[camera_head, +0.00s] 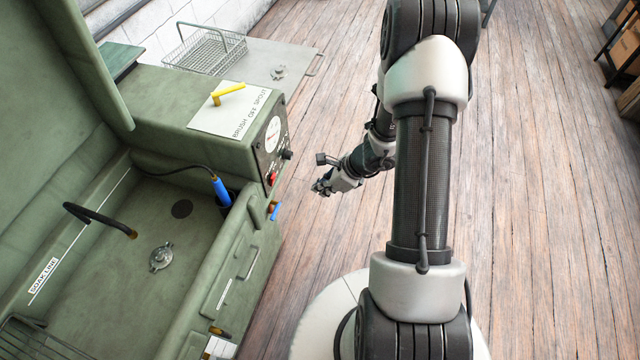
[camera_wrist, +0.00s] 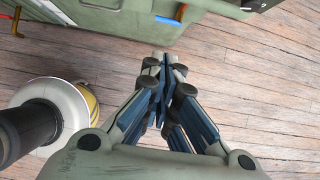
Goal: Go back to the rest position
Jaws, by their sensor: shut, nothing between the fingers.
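My gripper (camera_head: 322,187) hangs over the open wooden floor, to the right of the green wash cabinet and clear of it. In the wrist view my gripper (camera_wrist: 165,62) is shut, with its fingertips together and nothing between them. Below the fingers there is only floor, with the cabinet's side (camera_wrist: 120,22) at the top of that view.
The green cabinet (camera_head: 190,100) has an open lid and a basin (camera_head: 110,290) holding a metal part (camera_head: 161,257). A brush with a blue handle (camera_head: 221,191) stands at the basin's edge. A wire basket (camera_head: 205,52) is behind. The floor (camera_head: 560,200) at right is clear.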

